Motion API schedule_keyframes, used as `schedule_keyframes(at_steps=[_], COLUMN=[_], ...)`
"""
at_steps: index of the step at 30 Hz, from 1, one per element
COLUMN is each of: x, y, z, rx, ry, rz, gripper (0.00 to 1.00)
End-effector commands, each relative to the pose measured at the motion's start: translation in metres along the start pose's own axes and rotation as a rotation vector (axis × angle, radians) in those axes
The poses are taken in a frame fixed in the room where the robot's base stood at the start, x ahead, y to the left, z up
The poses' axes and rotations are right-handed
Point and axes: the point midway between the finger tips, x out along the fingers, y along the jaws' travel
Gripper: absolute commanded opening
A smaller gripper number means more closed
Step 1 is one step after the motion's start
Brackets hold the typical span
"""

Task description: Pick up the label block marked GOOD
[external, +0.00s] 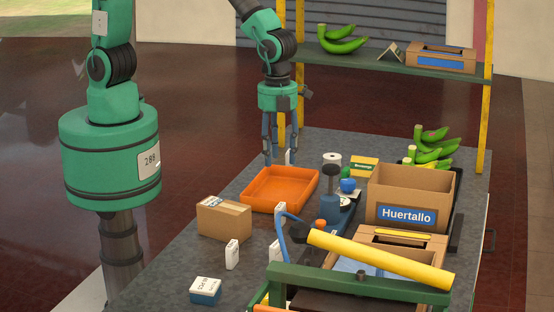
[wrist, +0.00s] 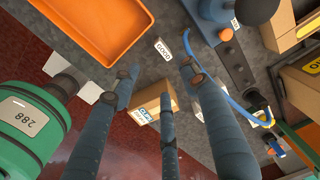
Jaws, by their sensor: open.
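A small white label block (wrist: 163,49) lies between the orange tray and the blue scale in the wrist view. Its dark lettering seems to read GOOD, but it is small. A white block by the tray's near right corner in the external view (external: 280,210) seems to be the same one. My gripper (external: 280,158) hangs above the far left part of the orange tray (external: 262,206), fingers pointing down. In the wrist view its fingers (wrist: 160,84) are spread and empty, with a cardboard box (wrist: 146,108) beyond them. The label block is apart from the fingers.
Other white blocks (external: 232,254) stand near the cardboard box (external: 222,220). A blue-and-white box (external: 205,290) is at the front. A Huertallo crate (external: 410,190), bananas (external: 432,150) and a yellow roller (external: 380,258) crowd the right. A blue hose (external: 290,222) curves beside the blocks.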

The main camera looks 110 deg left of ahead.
Motion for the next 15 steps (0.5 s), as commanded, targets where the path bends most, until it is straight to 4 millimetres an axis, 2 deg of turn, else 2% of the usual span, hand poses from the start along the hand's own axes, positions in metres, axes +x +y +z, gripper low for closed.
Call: schedule_keyframes(at_steps=[4, 15], x=[0.017, 0.020], y=[-0.003, -0.003], z=[-0.006, -0.007], rx=[0.050, 0.061], ry=[-0.004, -0.004], rz=[0.016, 0.017], gripper=[0.45, 0.45])
